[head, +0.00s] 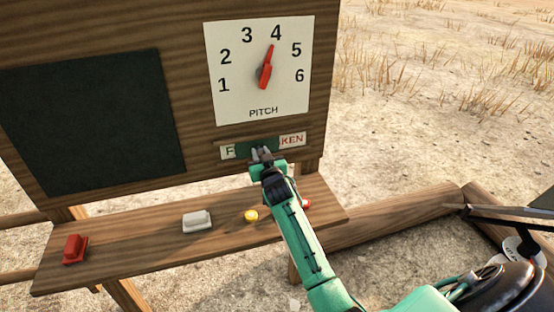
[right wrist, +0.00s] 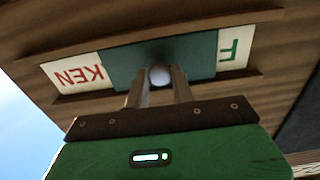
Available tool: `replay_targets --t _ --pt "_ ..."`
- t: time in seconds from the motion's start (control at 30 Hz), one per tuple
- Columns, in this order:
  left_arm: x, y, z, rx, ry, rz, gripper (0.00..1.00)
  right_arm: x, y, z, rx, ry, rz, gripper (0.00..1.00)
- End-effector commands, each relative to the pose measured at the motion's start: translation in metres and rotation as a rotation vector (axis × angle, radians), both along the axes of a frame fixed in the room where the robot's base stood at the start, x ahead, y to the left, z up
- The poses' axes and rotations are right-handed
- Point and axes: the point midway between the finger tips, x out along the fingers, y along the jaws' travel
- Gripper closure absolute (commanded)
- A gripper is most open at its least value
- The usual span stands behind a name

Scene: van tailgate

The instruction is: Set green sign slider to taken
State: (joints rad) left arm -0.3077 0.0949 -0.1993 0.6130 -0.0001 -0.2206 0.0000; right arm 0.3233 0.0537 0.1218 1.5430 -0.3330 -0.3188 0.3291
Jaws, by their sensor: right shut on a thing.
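The green sign slider (head: 243,149) sits in its track below the pitch dial on the wooden board. It covers the middle of the sign (head: 293,139), leaving "F" showing on the left and "KEN" on the right. In the right wrist view the green slider (right wrist: 120,67) appears upside down, with a pale round knob (right wrist: 159,75) on it. My right gripper (head: 262,153) is at the slider, its fingers (right wrist: 160,88) shut on the knob, one on each side. My left gripper is not in view.
The pitch dial (head: 227,105) has a red pointer (head: 266,70) near 4. A black panel (head: 90,120) is at left. The shelf (head: 130,245) below holds a red block (head: 75,248), a white block (head: 197,220) and a yellow item (head: 251,216). A log (head: 390,217) lies on sandy ground.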

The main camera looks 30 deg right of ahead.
Motion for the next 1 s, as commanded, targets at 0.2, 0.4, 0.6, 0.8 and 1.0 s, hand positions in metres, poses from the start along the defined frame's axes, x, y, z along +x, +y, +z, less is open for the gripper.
replay_targets --t 0.2,0.4,0.6,0.8,1.0 --pt "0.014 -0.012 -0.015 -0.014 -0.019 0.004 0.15 0.009 0.039 -0.001 0.004 -0.005 0.001 1.0" --pt "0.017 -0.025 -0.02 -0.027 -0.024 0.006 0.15 0.013 0.056 0.0 0.001 -0.002 0.0 1.0" --pt "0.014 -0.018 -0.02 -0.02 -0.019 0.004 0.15 0.014 0.06 0.001 0.001 -0.002 0.001 1.0" --pt "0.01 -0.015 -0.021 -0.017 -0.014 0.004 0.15 0.014 0.06 0.001 0.001 -0.002 0.002 1.0" --pt "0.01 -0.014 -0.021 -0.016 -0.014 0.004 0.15 0.014 0.06 0.001 0.001 -0.002 0.001 0.54"
